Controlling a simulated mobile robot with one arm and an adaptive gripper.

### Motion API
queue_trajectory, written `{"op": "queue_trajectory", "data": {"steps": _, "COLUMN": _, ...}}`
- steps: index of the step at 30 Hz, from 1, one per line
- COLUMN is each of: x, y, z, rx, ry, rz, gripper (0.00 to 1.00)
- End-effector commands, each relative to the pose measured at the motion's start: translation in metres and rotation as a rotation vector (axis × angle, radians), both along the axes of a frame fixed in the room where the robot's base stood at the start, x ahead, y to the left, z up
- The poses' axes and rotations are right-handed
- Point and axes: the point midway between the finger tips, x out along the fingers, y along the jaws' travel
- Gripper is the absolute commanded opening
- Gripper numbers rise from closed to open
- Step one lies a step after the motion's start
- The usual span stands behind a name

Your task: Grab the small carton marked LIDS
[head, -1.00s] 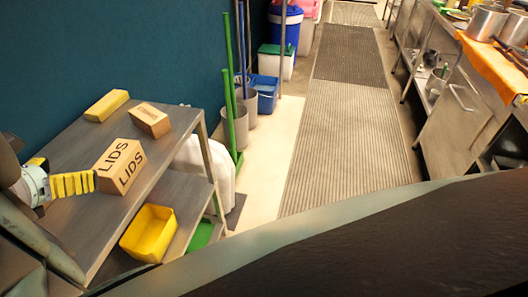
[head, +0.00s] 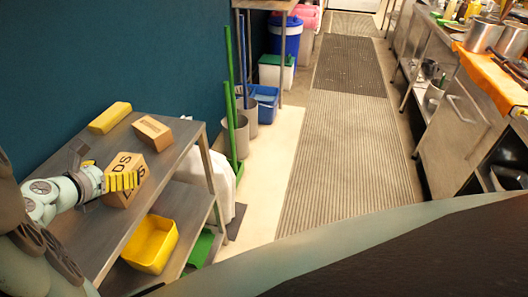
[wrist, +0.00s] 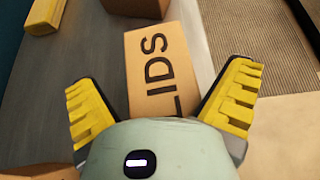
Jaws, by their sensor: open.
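The small carton marked LIDS (head: 128,163) stands on the steel table, partly hidden in the head view by my gripper (head: 122,181). In the wrist view the carton (wrist: 162,50) shows its lettered face, and its near end is hidden behind my gripper's body. My gripper (wrist: 162,80) is open, with one yellow ridged finger on each side of the carton. A gap shows at the left finger; the right finger is closer to the carton. I cannot tell whether it touches.
A smaller brown box (head: 152,132) and a yellow block (head: 110,117) sit farther back on the steel table (head: 182,150). A yellow bin (head: 150,245) is on the lower shelf. A brown shape (wrist: 40,172) shows at the wrist view's lower left. The floor aisle at right is clear.

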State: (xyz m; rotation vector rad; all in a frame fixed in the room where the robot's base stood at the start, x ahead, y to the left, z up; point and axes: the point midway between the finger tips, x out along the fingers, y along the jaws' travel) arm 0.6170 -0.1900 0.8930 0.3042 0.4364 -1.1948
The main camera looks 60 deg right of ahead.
Motion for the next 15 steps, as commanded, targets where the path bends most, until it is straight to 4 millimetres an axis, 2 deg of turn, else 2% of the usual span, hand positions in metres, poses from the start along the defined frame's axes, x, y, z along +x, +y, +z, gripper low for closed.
{"op": "queue_trajectory", "data": {"steps": 7, "x": -0.0003, "y": -0.0029, "z": -0.0009, "rx": 0.002, "ry": -0.002, "rz": -0.005, "gripper": 1.0}}
{"op": "queue_trajectory", "data": {"steps": 15, "x": -0.0003, "y": -0.0025, "z": -0.0008, "rx": 0.0, "ry": -0.001, "rz": -0.004, "gripper": 0.73}}
